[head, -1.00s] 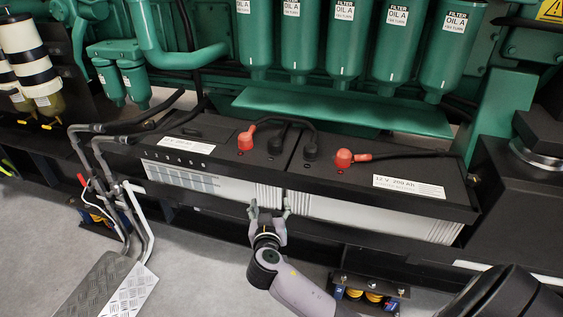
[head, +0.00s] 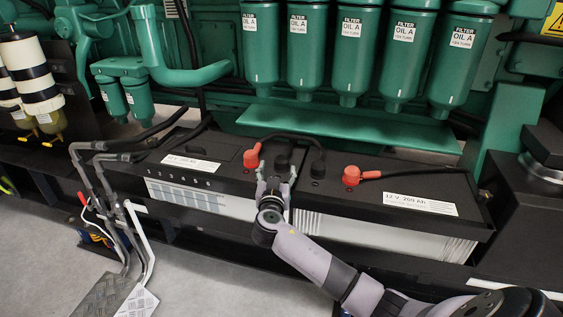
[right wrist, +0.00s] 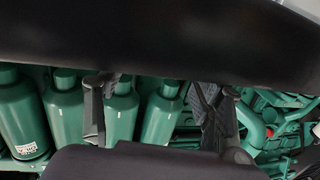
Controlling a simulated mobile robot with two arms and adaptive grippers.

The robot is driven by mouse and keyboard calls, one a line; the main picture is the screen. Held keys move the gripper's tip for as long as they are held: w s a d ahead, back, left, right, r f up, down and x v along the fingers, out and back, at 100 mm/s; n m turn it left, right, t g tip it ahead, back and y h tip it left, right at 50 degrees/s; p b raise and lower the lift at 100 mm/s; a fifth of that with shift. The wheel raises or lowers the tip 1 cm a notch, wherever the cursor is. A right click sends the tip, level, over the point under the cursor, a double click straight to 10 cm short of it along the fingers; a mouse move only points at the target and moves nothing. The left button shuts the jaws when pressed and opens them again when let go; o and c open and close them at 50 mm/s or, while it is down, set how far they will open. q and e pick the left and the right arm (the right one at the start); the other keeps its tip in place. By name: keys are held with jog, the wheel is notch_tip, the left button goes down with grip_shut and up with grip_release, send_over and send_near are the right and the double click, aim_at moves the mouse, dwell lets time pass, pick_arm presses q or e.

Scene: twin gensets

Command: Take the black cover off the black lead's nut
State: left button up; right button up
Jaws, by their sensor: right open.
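Two black covers stand on the battery tops in the head view: one (head: 283,161) just beyond my right gripper, the other (head: 317,169) to its right. In the right wrist view the fingers (right wrist: 155,112) are spread, and neither cover can be made out. My left gripper is out of view.
A second red cover (head: 351,175) with a dark cable sits on the right battery (head: 420,190). Green oil filters (head: 308,50) hang behind, above a green ledge (head: 350,128).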

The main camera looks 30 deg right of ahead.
aim_at(281, 162)
jog(key=x, duration=0.4)
jog(key=shift+d+r, duration=0.35)
jog(key=shift+d, duration=0.2)
jog(key=shift+w, duration=0.25)
jog(key=c, duration=1)
